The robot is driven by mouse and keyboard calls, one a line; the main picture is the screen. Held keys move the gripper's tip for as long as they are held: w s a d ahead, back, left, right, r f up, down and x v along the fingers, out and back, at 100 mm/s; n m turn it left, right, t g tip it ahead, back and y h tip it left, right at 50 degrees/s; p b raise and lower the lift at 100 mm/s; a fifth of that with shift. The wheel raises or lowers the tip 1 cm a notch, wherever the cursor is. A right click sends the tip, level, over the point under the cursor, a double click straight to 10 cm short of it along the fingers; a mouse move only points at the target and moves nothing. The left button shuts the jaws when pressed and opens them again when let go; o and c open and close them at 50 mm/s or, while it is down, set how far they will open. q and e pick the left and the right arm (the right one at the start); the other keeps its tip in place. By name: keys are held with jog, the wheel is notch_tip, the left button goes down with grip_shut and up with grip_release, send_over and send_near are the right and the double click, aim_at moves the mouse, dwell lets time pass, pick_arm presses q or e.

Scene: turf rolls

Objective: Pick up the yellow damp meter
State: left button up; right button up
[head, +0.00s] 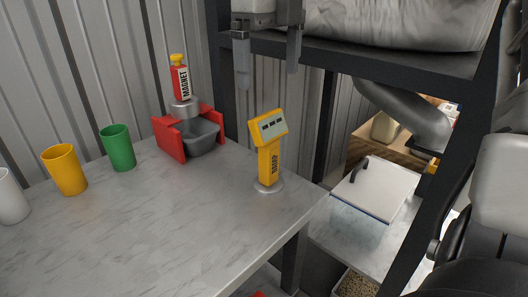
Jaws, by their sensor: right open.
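The yellow damp meter (269,160) stands upright on a round pale base (268,186) near the right end of the grey marbled table. It has a tilted head with a grey panel and dark lettering down its stem. My right gripper (268,77) is at the top of the head view, above the meter and apart from it. Its two fingers point down, spread open, with nothing between them. My left gripper is not in view.
A white cup (10,197), a yellow cup (65,170) and a green cup (118,148) stand at left on the table (150,230). A red holder with a grey bin (197,137) and a red magnet bottle (181,82) are behind. A dark rack post (430,190) rises at right.

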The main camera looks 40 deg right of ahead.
aim_at(269, 113)
notch_tip(269, 113, down, 11)
jog(key=shift+b, duration=0.55)
jog(key=shift+r, duration=0.1)
jog(key=c, duration=1.6)
